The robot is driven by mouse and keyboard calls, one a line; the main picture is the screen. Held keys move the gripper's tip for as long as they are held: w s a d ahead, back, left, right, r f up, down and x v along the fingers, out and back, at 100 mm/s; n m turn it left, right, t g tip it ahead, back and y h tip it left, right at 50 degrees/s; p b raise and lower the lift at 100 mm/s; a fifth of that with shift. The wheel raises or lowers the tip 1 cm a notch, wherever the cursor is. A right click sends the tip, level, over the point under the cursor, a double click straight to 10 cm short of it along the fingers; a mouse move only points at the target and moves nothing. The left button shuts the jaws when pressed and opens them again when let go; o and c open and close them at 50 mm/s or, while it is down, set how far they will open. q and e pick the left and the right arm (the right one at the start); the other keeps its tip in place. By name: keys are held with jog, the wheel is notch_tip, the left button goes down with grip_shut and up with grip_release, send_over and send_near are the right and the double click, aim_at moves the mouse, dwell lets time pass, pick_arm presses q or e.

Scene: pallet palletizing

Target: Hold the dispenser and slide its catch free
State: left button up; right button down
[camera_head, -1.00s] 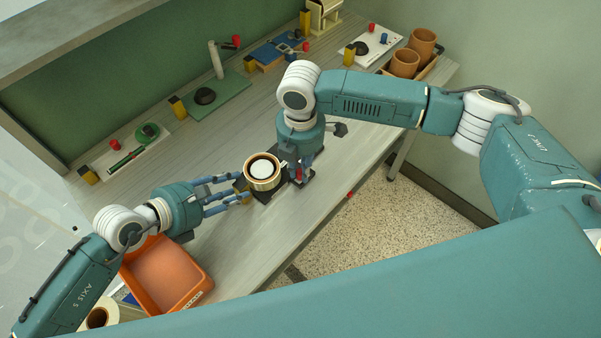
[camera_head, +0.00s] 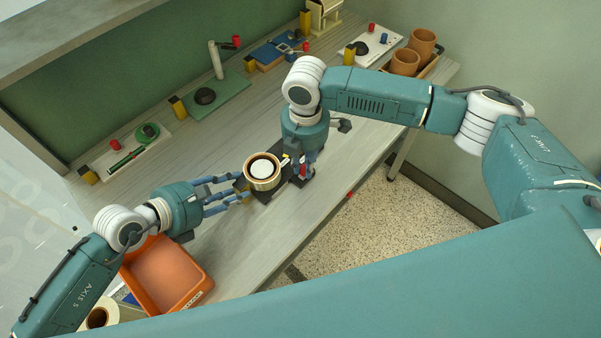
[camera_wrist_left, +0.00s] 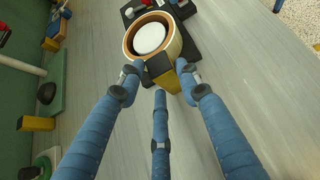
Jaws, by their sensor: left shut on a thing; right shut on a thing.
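The dispenser (camera_head: 262,172) is a round tan cup with a white disc inside, on a black base (camera_head: 262,196). It also shows at the top of the left wrist view (camera_wrist_left: 133,40). My left gripper (camera_head: 243,192) reaches it from the left. In the left wrist view its fingers (camera_wrist_left: 160,76) are shut around a yellow and black block (camera_wrist_left: 172,84) at the dispenser's near side. My right gripper (camera_head: 303,170) points down over the base's right end, shut on a small red piece (camera_head: 303,171), seemingly the catch. The fingers partly hide it.
An orange bin (camera_head: 168,272) stands at the table's left front. Along the back are a green board (camera_head: 225,97), a white board with green parts (camera_head: 125,150) and brown pots (camera_head: 405,63). The tabletop (camera_head: 215,150) behind the dispenser is clear.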

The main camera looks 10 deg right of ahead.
jog(key=shift+w+d+r, duration=0.1)
jog(key=shift+w+d, duration=0.25)
jog(key=shift+d, duration=0.05)
jog(key=c, duration=1.6)
grip_release()
jog(key=shift+o, duration=0.2)
notch_tip(320, 180, up, 12)
